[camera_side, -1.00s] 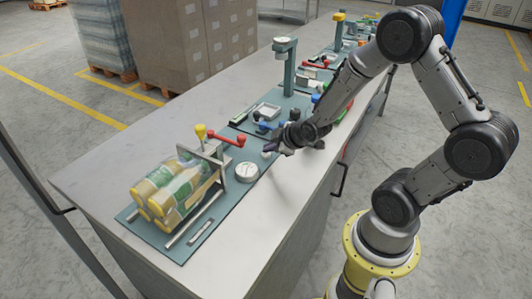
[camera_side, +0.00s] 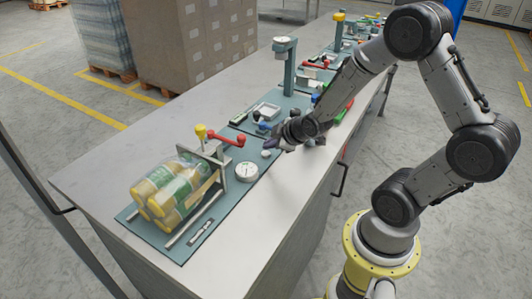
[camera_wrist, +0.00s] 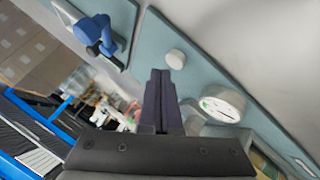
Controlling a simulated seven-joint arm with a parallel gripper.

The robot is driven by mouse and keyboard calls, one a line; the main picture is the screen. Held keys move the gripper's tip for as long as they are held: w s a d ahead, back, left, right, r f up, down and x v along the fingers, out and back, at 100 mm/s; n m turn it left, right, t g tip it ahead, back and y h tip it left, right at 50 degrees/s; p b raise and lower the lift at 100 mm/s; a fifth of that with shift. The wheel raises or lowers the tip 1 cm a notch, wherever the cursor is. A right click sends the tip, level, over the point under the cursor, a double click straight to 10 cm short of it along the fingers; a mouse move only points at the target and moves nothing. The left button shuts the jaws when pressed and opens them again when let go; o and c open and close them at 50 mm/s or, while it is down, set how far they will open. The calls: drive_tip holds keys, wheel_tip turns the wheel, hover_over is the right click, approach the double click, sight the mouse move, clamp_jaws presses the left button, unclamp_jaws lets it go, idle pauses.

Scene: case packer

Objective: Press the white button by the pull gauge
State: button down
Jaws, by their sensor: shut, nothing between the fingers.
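The white button (camera_side: 266,153) is a small round cap on the teal plate, just behind the round white dial of the pull gauge (camera_side: 247,171). In the wrist view, the button (camera_wrist: 176,59) lies just beyond and right of my fingertips, and the dial (camera_wrist: 222,104) is to their lower right. My gripper (camera_side: 275,144) is to the upper right of the button in the side view. Its dark fingers (camera_wrist: 161,73) are shut together with nothing between them. I see a gap between fingertips and button in the side view; their height above the plate is unclear.
Yellow-and-green packs (camera_side: 165,195) lie on the near fixture, with a red lever (camera_side: 227,140) and yellow knob beside them. A blue part (camera_wrist: 97,32) stands on the neighbouring plate. A teal post (camera_side: 289,70) and further stations stand farther along the table. The table's left side is clear.

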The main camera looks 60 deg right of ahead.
drive_tip(key=shift+r, duration=2.55)
drive_tip(key=shift+a, duration=0.1)
wheel_tip(320, 180, up, 8)
drive_tip(key=n+t, duration=0.1)
drive_tip(key=t, duration=0.1)
hover_over(269, 155)
drive_tip(key=w+a, duration=0.2)
drive_tip(key=a, duration=0.2)
drive_tip(key=s+a+r+y, duration=0.1)
drive_tip(key=s+a+r, duration=0.3)
drive_tip(key=r, duration=0.3)
drive_tip(key=s+a+f+m+g+y, duration=0.1)
drive_tip(key=s+a+m+g, duration=0.1)
drive_tip(key=s, duration=0.7)
drive_tip(key=s+a+f+m+g, duration=0.1)
drive_tip(key=s+a+m+g, duration=0.1)
drive_tip(key=s, duration=0.7)
drive_tip(key=shift+s+a+f+m+g+y, duration=0.2)
drive_tip(key=shift+a+m+g+y, duration=0.3)
drive_tip(key=shift+m, duration=0.7)
